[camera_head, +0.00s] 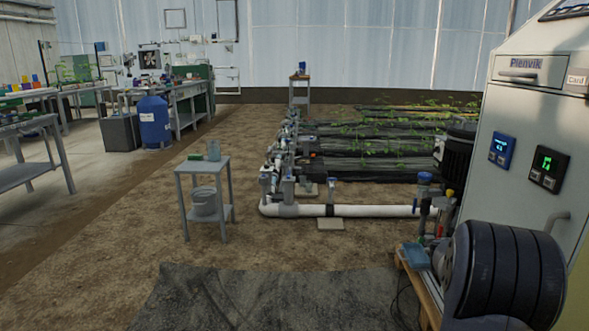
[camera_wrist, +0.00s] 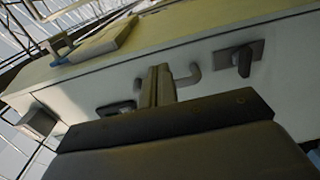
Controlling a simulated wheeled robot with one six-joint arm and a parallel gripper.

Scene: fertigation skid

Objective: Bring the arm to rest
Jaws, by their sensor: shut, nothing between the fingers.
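My gripper (camera_wrist: 158,84) shows in the wrist view, with its fingers together and nothing visible between them. It points toward a pale cabinet (camera_wrist: 215,68) that looks tilted in this view. A grey bent handle (camera_wrist: 191,74) on the cabinet shows just behind the fingertips; I cannot tell the gap between them. My gripper does not show in the head view.
In the head view a large pale cabinet (camera_head: 515,100) with two small displays stands close on the right. White pipework (camera_head: 350,211) runs along the planted beds. A small grey stand (camera_head: 205,167) is left of centre. Open soil lies between the stand and the benches.

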